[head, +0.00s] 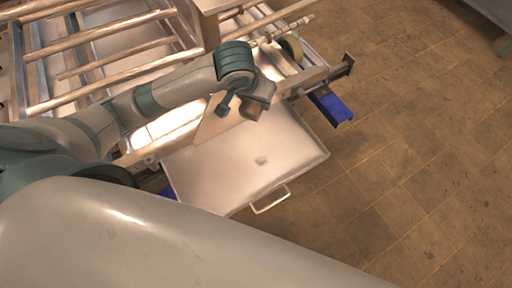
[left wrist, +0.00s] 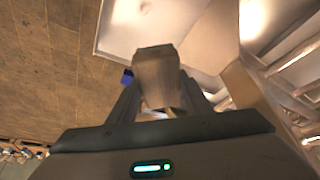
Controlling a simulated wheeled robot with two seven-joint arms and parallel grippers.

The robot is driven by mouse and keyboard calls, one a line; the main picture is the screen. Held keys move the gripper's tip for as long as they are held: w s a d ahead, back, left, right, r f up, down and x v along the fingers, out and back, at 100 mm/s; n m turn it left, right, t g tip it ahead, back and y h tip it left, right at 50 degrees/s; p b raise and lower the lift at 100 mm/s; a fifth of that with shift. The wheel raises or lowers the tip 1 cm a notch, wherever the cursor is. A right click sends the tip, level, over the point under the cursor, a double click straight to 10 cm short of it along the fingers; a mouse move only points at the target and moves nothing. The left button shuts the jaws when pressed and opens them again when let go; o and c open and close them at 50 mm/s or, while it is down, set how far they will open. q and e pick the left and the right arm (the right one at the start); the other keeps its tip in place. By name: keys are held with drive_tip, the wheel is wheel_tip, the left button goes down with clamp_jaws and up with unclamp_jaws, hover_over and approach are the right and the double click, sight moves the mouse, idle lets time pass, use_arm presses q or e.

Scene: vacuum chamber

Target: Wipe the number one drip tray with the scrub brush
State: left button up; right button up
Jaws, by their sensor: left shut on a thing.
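A pale metal drip tray (head: 225,175) with a wire handle (head: 270,200) sits in the middle of the head view; no number is readable on it. A small greyish mark (head: 261,161) shows on its floor. My left gripper (head: 246,104) is over the tray's far part, shut on a brownish block that I take for the scrub brush (head: 262,90). The brush (left wrist: 158,75) also shows between the fingers in the left wrist view, with the tray (left wrist: 120,28) beyond. I cannot tell whether the brush touches the tray. My right gripper is not in view.
A metal frame of rails and bars (head: 100,40) stands behind and left of the tray. A blue part (head: 330,107) juts out at the tray's far right. A pale panel (head: 215,120) rises near the tray's back edge. Open tiled floor (head: 420,150) lies to the right.

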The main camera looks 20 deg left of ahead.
use_arm(q)
drive_tip(key=shift+s+a, duration=0.25)
drive_tip(key=shift+s, duration=0.1)
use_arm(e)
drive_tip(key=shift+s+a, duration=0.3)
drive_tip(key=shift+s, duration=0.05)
use_arm(q)
drive_tip(key=shift+w, duration=0.1)
